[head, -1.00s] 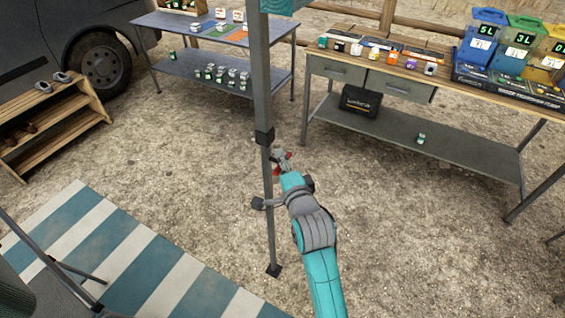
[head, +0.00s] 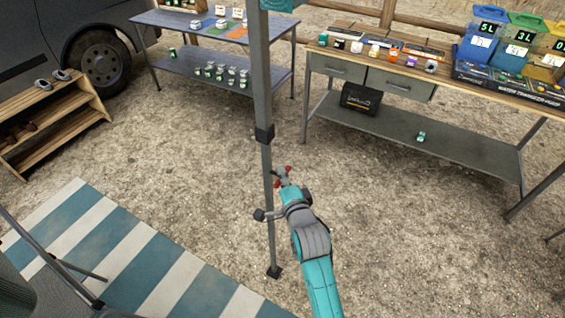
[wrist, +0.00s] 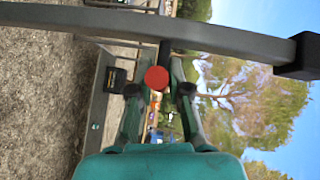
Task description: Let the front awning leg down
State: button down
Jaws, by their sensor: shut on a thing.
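The front awning leg (head: 262,85) is a grey upright pole with a black collar (head: 264,133) partway down. A thinner lower section runs from the collar to a small black foot (head: 273,271); I cannot tell whether the foot touches the ground. My gripper (head: 281,176) is beside the thin section, below the collar. In the wrist view the leg crosses the top (wrist: 220,40), with the collar (wrist: 298,56) at the right. A red knob (wrist: 156,77) on a dark stem stands out from the leg between my gripper's fingers (wrist: 160,88), which are shut on it.
A striped mat (head: 135,255) lies at lower left. A wooden shelf rack (head: 60,112) and a dark van (head: 60,35) are at the left. A blue table (head: 215,70) and a workbench (head: 405,125) stand behind. Bare ground around the leg is clear.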

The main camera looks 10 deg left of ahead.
notch_tip(320, 180, down, 6)
jog(key=shift+r, duration=0.15)
jog(key=c, duration=1.1)
grip_release()
jog(key=shift+s, duration=0.15)
jog(key=v, duration=1.1)
jog(key=shift+s+d, duration=0.15)
jog(key=shift+s, duration=0.25)
